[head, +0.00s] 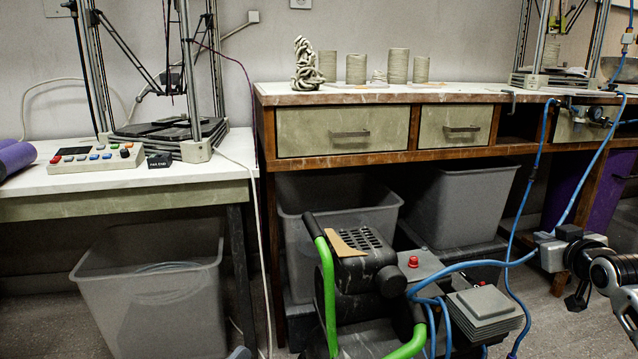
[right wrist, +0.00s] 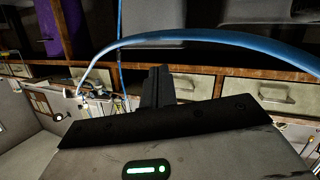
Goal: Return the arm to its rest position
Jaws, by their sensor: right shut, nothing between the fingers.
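My right arm comes in at the right edge of the head view, over the floor and in front of the workbench. My right gripper (head: 577,302) is dark, points down and is shut with nothing in it. In the right wrist view its closed black fingers (right wrist: 157,84) stand together in front of the bench drawers. My left arm and left gripper are not in view.
A compressor (head: 375,285) with a green handle stands in front of the workbench (head: 440,98). A blue hose (head: 522,215) loops near my right gripper and crosses the wrist view. Grey bins (head: 150,295) sit under the tables. Clay cylinders (head: 397,66) stand on the bench.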

